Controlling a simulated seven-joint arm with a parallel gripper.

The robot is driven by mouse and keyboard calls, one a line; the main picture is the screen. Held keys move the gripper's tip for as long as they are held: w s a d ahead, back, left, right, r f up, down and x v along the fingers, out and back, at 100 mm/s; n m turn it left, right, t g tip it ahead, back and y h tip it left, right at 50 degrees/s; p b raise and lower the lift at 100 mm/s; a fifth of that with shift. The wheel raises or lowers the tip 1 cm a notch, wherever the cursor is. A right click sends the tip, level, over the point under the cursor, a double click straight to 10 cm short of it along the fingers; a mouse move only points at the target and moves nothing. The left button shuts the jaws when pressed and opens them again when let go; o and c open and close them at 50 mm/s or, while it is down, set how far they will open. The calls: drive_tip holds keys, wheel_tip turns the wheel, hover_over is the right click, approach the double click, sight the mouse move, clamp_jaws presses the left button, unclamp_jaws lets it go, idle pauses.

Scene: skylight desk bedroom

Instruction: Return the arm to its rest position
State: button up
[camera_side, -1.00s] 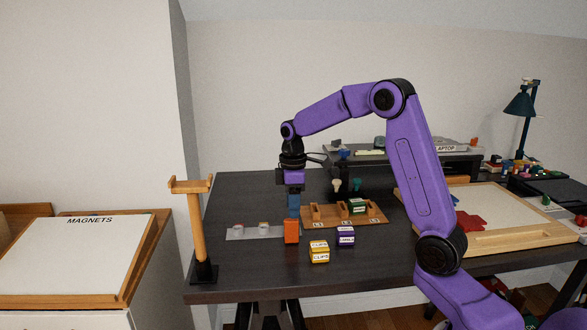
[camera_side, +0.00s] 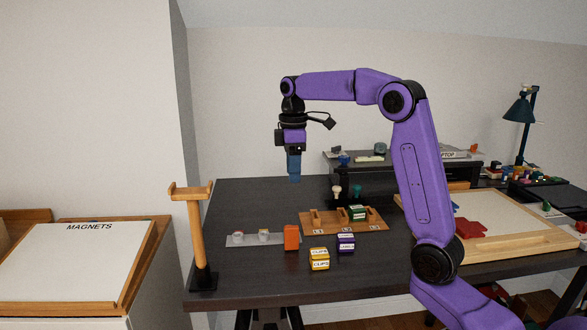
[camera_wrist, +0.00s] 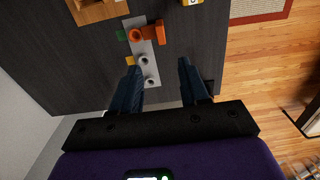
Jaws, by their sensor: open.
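My gripper (camera_side: 294,180) points straight down in the side view, raised well above the dark desk (camera_side: 262,200). In the wrist view its two blue fingers (camera_wrist: 162,78) stand apart with nothing between them. My purple arm arches up from the lower right. An orange block (camera_side: 291,237) stands on the desk below the gripper, at the right end of a grey strip (camera_side: 252,240). The strip carries small round pieces. In the wrist view the orange block (camera_wrist: 154,32) lies ahead of the fingers, apart from them.
A yellow CLIPS box (camera_side: 319,260) and a purple box (camera_side: 346,244) stand in front of a wooden slotted rack (camera_side: 330,222) holding a green box (camera_side: 357,212). A wooden post stand (camera_side: 198,235) is at the left edge. A wood-framed board (camera_side: 520,220) lies right. Air around my gripper is clear.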

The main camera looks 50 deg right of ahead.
drive_tip(key=s+a+f+n, duration=0.1)
drive_tip(key=s+a+f, duration=0.2)
drive_tip(key=s+a, duration=0.45)
drive_tip(key=s+a+f+n, duration=0.1)
drive_tip(key=s+a+f, duration=0.1)
drive_tip(key=s+a, duration=0.55)
drive_tip(key=s+f, duration=0.3)
drive_tip(key=s, duration=0.6)
drive_tip(key=s+f+n, duration=0.1)
drive_tip(key=s+f, duration=0.3)
drive_tip(key=s, duration=0.5)
drive_tip(key=shift+a+f+n, duration=0.2)
drive_tip(key=shift+a+n, duration=0.1)
drive_tip(key=shift+a, duration=0.15)
